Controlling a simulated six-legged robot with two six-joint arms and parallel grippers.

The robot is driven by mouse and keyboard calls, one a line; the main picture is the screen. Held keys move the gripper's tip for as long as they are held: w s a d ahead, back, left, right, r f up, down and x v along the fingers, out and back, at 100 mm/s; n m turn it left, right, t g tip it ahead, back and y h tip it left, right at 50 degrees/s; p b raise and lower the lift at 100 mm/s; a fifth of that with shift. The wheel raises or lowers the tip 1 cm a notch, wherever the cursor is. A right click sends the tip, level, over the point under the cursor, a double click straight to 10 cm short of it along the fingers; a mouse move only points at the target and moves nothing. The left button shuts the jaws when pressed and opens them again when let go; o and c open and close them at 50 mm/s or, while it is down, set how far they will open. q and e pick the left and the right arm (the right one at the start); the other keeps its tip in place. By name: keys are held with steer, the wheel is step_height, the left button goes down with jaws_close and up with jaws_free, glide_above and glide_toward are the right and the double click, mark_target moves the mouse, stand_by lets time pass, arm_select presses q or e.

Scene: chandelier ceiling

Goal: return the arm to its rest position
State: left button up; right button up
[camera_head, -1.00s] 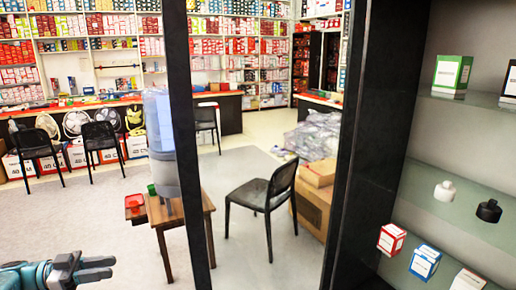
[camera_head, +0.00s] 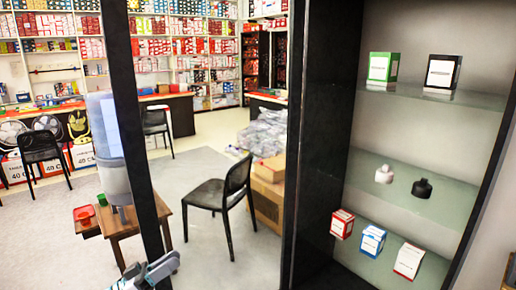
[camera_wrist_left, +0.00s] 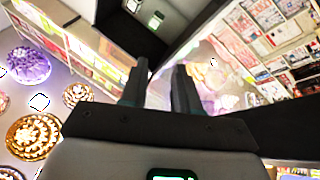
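My left gripper (camera_head: 150,271) is low in the head view, left of the middle, near the foot of a dark upright post. Its arm is mostly below the picture edge. In the left wrist view its two dark fingers (camera_wrist_left: 160,88) stand apart with a clear gap and nothing between them. The gripper holds nothing that I can see. My right gripper does not show in the head view.
A dark cabinet frame (camera_head: 325,150) with glass shelves (camera_head: 425,197) holding small boxes and bottles stands at the right. The dark post (camera_head: 125,120) crosses the left. Behind are a small wooden table (camera_head: 130,222), a black chair (camera_head: 222,195) and cardboard boxes (camera_head: 267,200).

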arm_select(q)
steer(key=w+d+f+n+t+y, duration=0.1)
steer(key=d+f+n+t+y, duration=0.4)
steer(key=d+f+n+y, duration=0.4)
steer(key=s+d+f+n+g+y, duration=0.2)
steer(key=s+f, duration=0.1)
steer(key=f, duration=0.3)
steer(key=s+d+f+n+g+y, duration=0.1)
steer(key=s+d+f+g+y, duration=0.15)
steer(key=f, duration=0.45)
steer(key=s+f+g+y, duration=0.1)
steer(key=s+f+g, duration=0.2)
steer(key=s, duration=0.6)
steer(key=s+a+f+m+g+y, duration=0.1)
steer(key=s+f+g, duration=0.3)
steer(key=s, duration=0.5)
steer(key=s+f+g+y, duration=0.1)
steer(key=s+f+g, duration=0.3)
steer(key=s, duration=0.5)
steer(key=shift+a+f+m, duration=0.25)
steer(key=shift+f+m, duration=0.15)
steer(key=shift+f, duration=0.1)
steer(key=shift+a, duration=0.1)
